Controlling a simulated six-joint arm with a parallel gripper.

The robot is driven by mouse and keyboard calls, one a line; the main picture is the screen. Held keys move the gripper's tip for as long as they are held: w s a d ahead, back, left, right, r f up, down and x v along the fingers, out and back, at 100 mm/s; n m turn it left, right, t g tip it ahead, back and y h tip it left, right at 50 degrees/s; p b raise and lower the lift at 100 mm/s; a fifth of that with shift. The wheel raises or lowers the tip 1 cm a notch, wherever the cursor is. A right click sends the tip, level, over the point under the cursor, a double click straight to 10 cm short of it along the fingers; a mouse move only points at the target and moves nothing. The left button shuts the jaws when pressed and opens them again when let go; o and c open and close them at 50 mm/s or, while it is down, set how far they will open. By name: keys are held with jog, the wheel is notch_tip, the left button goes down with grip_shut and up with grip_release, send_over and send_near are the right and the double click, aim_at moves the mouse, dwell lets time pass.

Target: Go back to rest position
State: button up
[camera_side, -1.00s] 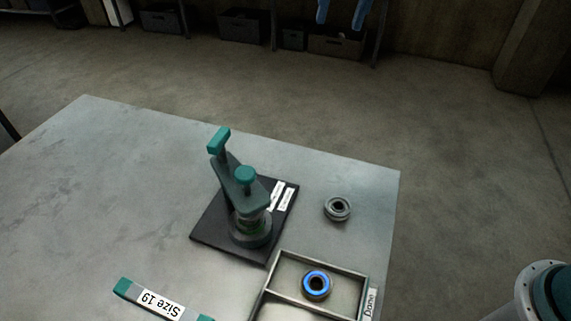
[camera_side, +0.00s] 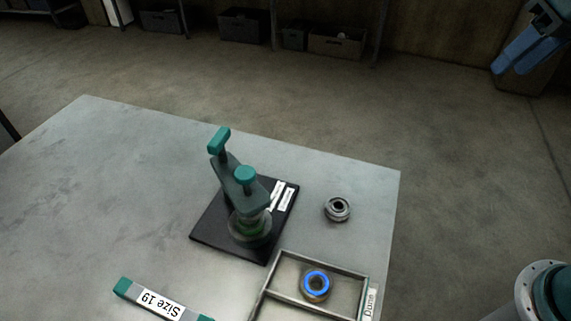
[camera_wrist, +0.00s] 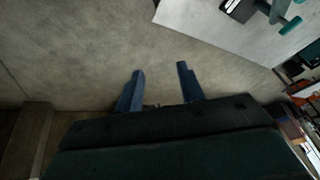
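My gripper (camera_side: 527,52) is at the top right of the side view, high up and well away from the table. Its two blue fingers (camera_wrist: 160,84) show apart in the wrist view with only bare floor between them. It is open and holds nothing. In the side view the teal-handled press fixture (camera_side: 240,190) stands on a black base plate on the table (camera_side: 120,190). The wrist view shows part of the fixture (camera_wrist: 285,18) at the top right.
A grey ring-shaped part (camera_side: 337,209) lies on the table right of the fixture. A divided tray (camera_side: 318,260) holds a blue-topped ring (camera_side: 316,285). Shelves with bins stand at the back. The air around my gripper looks clear.

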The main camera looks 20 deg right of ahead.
jog(key=s+d+f+n+t, duration=0.1)
jog(key=s+d+f, duration=0.3)
jog(key=s+f, duration=0.3)
jog(key=shift+s+f+n+h, duration=0.2)
jog(key=shift+s+n+h, duration=0.1)
jog(key=shift+s, duration=0.8)
